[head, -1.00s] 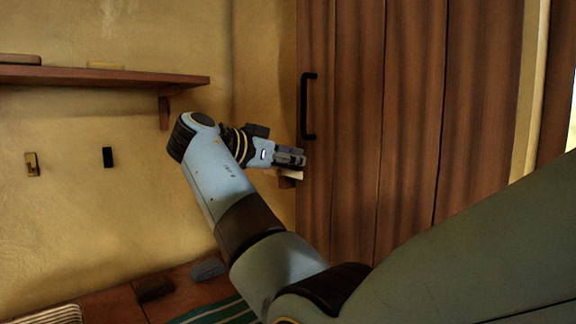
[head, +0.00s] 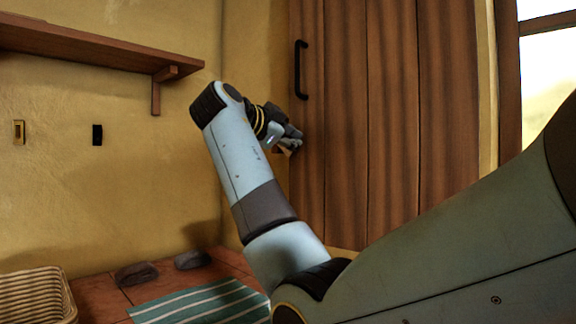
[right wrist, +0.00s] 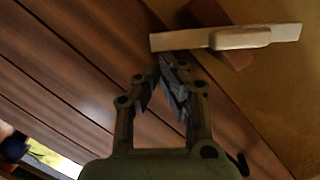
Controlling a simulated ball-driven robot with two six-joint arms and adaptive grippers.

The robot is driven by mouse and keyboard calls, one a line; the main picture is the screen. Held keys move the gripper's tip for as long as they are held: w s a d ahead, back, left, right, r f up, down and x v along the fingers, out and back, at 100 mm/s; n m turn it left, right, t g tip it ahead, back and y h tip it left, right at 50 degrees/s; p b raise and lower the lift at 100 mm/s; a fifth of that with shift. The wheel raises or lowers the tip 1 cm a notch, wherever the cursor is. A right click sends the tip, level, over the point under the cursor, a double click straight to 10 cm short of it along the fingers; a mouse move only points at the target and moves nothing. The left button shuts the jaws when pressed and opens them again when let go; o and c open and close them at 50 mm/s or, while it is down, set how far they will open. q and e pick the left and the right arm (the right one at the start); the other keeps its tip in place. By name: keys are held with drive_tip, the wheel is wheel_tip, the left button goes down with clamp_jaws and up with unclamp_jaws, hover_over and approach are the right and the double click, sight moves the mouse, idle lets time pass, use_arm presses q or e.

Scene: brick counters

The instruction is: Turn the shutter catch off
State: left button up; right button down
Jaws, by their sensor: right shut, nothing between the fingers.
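The brown plank shutter (head: 345,110) stands upright and closed against the yellow wall. The catch, a pale wooden bar (right wrist: 225,37) on a darker block (right wrist: 238,58), shows in the right wrist view at the shutter's edge, just beyond my fingertips. In the head view the catch is mostly hidden by my right gripper (head: 298,136). That gripper is shut and empty beside the catch; its tips (right wrist: 168,62) look close to the bar, and I cannot tell whether they touch it. My left gripper is out of view.
A black handle (head: 299,70) is fixed on the shutter above my gripper. A wooden shelf (head: 95,50) juts from the wall at left. Below are a striped cloth (head: 195,302), a basket (head: 38,292) and dark stones (head: 136,274).

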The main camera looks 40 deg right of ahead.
sight(290, 163)
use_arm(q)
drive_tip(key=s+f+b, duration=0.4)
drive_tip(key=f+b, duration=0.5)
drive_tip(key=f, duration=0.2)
use_arm(e)
drive_tip(key=f+m, duration=0.2)
drive_tip(key=w+f+m+t, duration=0.1)
drive_tip(key=f, duration=0.1)
drive_tip(key=shift+w+a+m, duration=0.15)
drive_tip(key=shift+w+m, duration=0.05)
drive_tip(key=shift+m, duration=0.2)
drive_tip(key=m+b, duration=0.1)
drive_tip(key=b, duration=0.1)
drive_tip(key=w+f+m+h+b, duration=0.1)
drive_tip(key=shift+t+b, duration=0.3)
drive_tip(key=shift+b, duration=0.1)
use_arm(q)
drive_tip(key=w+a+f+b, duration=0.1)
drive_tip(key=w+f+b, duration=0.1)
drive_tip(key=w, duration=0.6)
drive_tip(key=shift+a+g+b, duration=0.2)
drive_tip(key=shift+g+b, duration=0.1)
use_arm(e)
drive_tip(key=shift+w+a+m, duration=0.1)
drive_tip(key=shift+w+m, duration=0.55)
drive_tip(key=shift+m, duration=0.05)
drive_tip(key=shift+f, duration=0.15)
